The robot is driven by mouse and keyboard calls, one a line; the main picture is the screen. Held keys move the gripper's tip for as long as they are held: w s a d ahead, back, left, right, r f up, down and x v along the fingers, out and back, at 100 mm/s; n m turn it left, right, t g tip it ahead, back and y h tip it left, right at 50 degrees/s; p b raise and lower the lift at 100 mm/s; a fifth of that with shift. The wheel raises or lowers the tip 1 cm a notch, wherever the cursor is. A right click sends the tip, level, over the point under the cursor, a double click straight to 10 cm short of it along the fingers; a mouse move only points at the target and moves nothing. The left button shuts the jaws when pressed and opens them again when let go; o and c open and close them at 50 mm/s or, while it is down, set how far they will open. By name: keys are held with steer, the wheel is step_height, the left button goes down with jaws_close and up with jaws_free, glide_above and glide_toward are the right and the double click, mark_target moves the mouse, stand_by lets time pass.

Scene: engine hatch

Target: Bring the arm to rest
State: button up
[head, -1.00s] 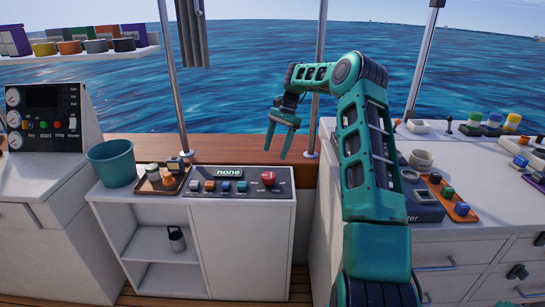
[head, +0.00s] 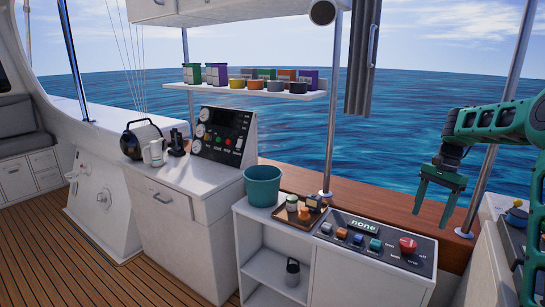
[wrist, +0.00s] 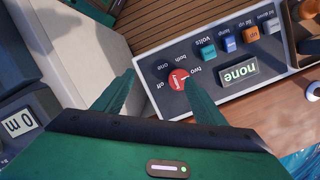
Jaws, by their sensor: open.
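My gripper (head: 437,199) is at the right of the head view, pointing down with its two fingers apart and nothing between them. It hangs in the air above and to the right of the switch panel (head: 385,252). In the wrist view the open fingers (wrist: 158,95) frame the panel's red rotary knob (wrist: 180,79), with clear space between gripper and panel. The panel's small display (head: 363,226) reads "none". My teal arm (head: 495,122) comes in from the right edge; most of it is out of view.
A teal bucket (head: 263,186) and a brown tray (head: 287,217) with small items stand left of the panel. A metal pole (head: 502,110) rises close behind the arm. A gauge console (head: 222,137) and a shelf of cans (head: 310,97) are further left. The deck floor (head: 75,235) at left is clear.

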steer(key=s+a+r+n+h, duration=0.1)
steer(key=s+a+r+n, duration=0.1)
steer(key=s, duration=0.8)
steer(key=s+a+r+n+h, duration=0.1)
steer(key=s+a+r, duration=0.15)
steer(key=s, duration=0.85)
steer(key=s+a+r+n+h, duration=0.1)
steer(key=s+a+r+n, duration=0.1)
steer(key=s, duration=0.8)
steer(key=s+a+f+n, duration=0.1)
steer(key=s+f, duration=0.1)
steer(key=s, duration=0.3)
steer(key=s+a+f+t+y, duration=0.1)
steer(key=s+a+f, duration=0.1)
steer(key=s, duration=0.3)
steer(key=shift+s+a+n+t, duration=0.15)
steer(key=shift+a+n+t, duration=0.15)
steer(key=shift+n, duration=0.1)
